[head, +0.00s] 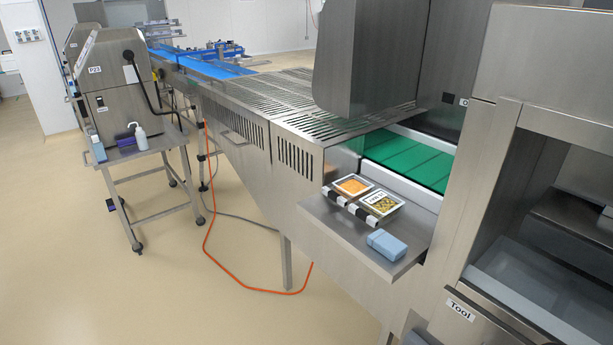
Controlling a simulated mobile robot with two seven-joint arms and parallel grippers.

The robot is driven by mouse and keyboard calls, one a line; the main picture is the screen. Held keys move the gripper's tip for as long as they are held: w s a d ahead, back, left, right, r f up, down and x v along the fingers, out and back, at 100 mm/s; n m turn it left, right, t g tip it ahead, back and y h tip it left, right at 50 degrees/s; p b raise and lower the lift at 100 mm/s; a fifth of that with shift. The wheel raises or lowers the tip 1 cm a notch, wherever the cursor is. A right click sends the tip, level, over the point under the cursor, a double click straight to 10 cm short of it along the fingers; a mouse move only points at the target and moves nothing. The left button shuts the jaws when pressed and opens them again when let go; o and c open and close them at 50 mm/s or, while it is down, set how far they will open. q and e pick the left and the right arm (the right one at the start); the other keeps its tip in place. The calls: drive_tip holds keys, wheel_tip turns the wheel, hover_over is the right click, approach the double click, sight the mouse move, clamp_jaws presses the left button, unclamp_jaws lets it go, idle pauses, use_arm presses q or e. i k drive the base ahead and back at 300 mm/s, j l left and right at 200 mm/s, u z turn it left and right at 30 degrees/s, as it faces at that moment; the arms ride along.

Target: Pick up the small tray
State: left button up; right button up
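Two small trays sit side by side on the steel side shelf (325,217) of the machine. One tray (353,185) has orange contents. The other tray (381,203), nearer and to the right, has yellow-green contents and a pale label. I cannot tell which of them is the small tray. Neither of my grippers shows in the head view.
Black-and-white striped pieces (363,215) lie along the front of the trays. A light blue box (386,244) lies near the shelf's front right corner. A green conveyor belt (410,160) runs behind.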

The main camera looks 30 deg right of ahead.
sight(345, 190)
drive_tip(key=i+z, duration=0.25)
drive_tip(key=i, duration=0.15)
drive_tip(key=i+j+z, duration=0.2)
drive_tip(key=i, duration=0.15)
drive_tip(key=i+j+z, duration=0.35)
drive_tip(key=z, duration=0.35)
drive_tip(key=i+j+z, duration=0.25)
drive_tip(key=z, duration=0.2)
drive_tip(key=i+j+z, duration=0.2)
drive_tip(key=z, duration=0.25)
drive_tip(key=i+j+z, duration=0.1)
drive_tip(key=j+z, duration=0.6)
drive_tip(key=z, duration=0.2)
drive_tip(key=i, duration=0.05)
